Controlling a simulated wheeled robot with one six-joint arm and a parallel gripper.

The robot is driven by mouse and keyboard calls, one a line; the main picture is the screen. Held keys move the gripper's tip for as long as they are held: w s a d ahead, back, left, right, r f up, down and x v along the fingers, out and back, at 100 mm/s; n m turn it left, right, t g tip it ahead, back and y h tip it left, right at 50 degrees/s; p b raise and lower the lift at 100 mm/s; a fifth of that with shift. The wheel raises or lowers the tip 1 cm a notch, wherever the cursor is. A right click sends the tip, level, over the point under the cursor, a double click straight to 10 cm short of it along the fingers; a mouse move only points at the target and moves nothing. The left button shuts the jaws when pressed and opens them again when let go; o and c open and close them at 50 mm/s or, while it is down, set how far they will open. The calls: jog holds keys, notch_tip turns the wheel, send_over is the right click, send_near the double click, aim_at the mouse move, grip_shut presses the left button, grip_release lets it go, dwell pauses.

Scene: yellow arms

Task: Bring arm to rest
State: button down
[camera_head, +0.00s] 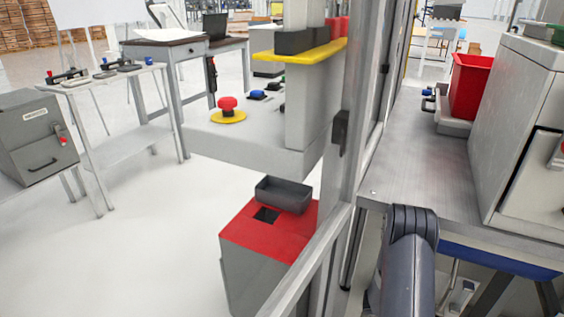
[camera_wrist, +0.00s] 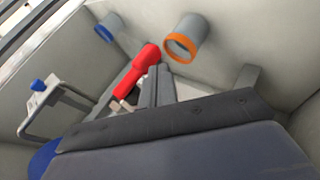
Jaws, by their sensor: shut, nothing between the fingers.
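My arm (camera_head: 408,255) shows in the head view as dark grey links at the lower right, beside the metal workbench. My gripper is out of sight there. In the wrist view my gripper's (camera_wrist: 157,84) narrow grey fingers are together, with nothing between them. A red handle-like part (camera_wrist: 142,66) lies just beyond and left of the fingertips; I cannot tell whether they touch.
The wrist view shows a cylinder with an orange ring (camera_wrist: 182,43), one with a blue ring (camera_wrist: 108,29) and a metal bracket (camera_wrist: 42,105) near the fingers. The head view shows the workbench (camera_head: 425,165), a red bin (camera_head: 471,86), a grey cabinet (camera_head: 515,110) and a frame post (camera_head: 362,90).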

jog(key=shift+x, duration=0.85)
